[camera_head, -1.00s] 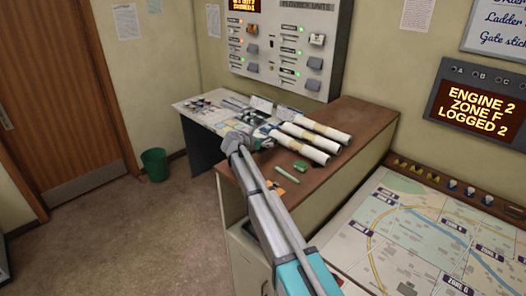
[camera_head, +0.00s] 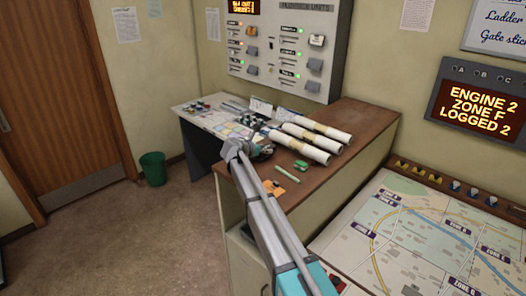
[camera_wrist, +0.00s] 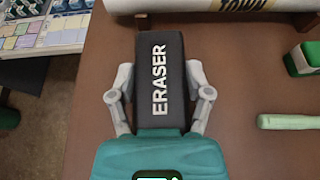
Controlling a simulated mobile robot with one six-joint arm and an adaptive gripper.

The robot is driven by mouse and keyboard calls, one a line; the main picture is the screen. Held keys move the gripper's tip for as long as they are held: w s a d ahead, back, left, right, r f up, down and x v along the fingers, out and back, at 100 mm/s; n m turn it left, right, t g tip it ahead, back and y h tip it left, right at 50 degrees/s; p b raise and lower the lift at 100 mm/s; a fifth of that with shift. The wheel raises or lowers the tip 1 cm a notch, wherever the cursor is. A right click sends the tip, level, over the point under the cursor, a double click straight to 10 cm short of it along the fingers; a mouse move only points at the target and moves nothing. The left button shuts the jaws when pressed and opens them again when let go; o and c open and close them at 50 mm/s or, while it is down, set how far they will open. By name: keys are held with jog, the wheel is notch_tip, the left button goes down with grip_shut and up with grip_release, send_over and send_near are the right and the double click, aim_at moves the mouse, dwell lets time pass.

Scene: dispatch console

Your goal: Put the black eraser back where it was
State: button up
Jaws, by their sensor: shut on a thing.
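The black eraser (camera_wrist: 160,45), a block with white ERASER lettering, sits between the fingers of my gripper (camera_wrist: 160,88) in the wrist view. My gripper is shut on its sides, with the lettering facing the camera. The brown wooden counter top (camera_wrist: 240,80) lies below it; whether the eraser touches the wood I cannot tell. In the head view my gripper (camera_head: 232,150) is over the counter's left end, and the eraser cannot be made out behind the arm.
A green box-like item (camera_head: 301,165), a pale green stick (camera_head: 287,174) and an orange item (camera_head: 273,189) lie right of my gripper. Several rolled maps (camera_head: 303,149) lie beyond. A lower desk with papers (camera_head: 205,118) stands at the back left. The map table (camera_head: 375,270) is at the right.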

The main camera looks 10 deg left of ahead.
jog(key=shift+f, duration=0.15)
jog(key=o, duration=1.2)
jog(key=shift+c, duration=0.2)
jog(key=shift+r, duration=0.2)
jog(key=p+v, duration=0.4)
jog(key=v, duration=0.6)
jog(key=shift+s+a+r, duration=0.1)
jog(key=shift+s+r, duration=0.05)
jog(key=shift+r, duration=0.05)
jog(key=shift+p+v, duration=0.4)
jog(key=shift+v, duration=0.35)
jog(key=shift+f, duration=0.1)
